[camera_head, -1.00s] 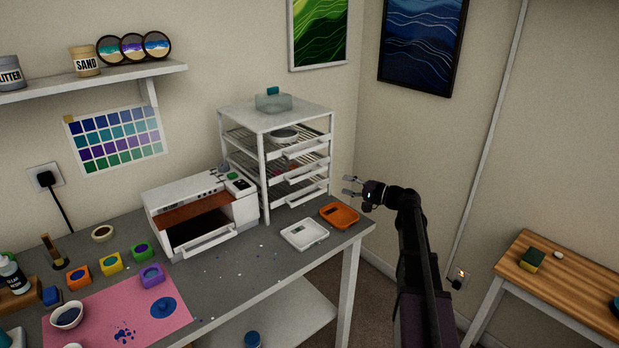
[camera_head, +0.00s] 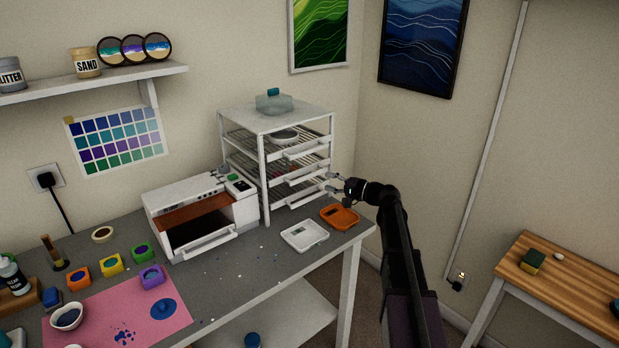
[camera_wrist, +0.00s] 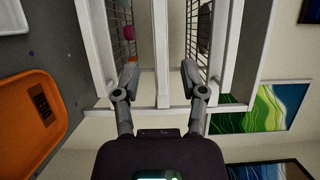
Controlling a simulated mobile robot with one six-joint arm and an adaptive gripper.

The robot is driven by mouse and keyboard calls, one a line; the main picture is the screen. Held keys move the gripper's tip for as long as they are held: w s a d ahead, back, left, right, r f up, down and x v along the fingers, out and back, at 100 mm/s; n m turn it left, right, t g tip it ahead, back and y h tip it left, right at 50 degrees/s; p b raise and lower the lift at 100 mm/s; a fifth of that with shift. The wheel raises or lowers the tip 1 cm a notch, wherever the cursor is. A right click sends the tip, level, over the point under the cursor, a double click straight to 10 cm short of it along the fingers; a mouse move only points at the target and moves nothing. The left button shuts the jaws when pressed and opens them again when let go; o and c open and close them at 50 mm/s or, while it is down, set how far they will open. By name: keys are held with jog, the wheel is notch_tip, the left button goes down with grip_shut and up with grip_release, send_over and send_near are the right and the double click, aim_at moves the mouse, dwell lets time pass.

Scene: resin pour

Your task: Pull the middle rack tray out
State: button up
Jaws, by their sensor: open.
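The white rack (camera_head: 261,160) stands at the back right of the workbench, with its several trays pushed in. The middle tray (camera_head: 306,174) shows as a white front with a handle bar at the rack's right side. My gripper (camera_head: 333,183) is open and empty just right of the tray fronts. In the wrist view, which is turned sideways, a white bar (camera_wrist: 160,45), apparently the middle tray's front or handle, lies between the open fingers of my gripper (camera_wrist: 160,76), with a gap on both sides. The exact depth of the fingertips relative to it is unclear.
An orange tray (camera_head: 340,217) and a white scale-like tray (camera_head: 304,234) lie on the bench below the gripper. A white oven-like box (camera_head: 200,215) stands left of the rack. A clear container (camera_head: 273,102) sits on top. Open floor lies right of the bench.

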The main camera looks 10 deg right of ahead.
aim_at(311, 177)
jog(key=shift+x, duration=3.9)
jog(key=shift+c, duration=0.2)
grip_shut()
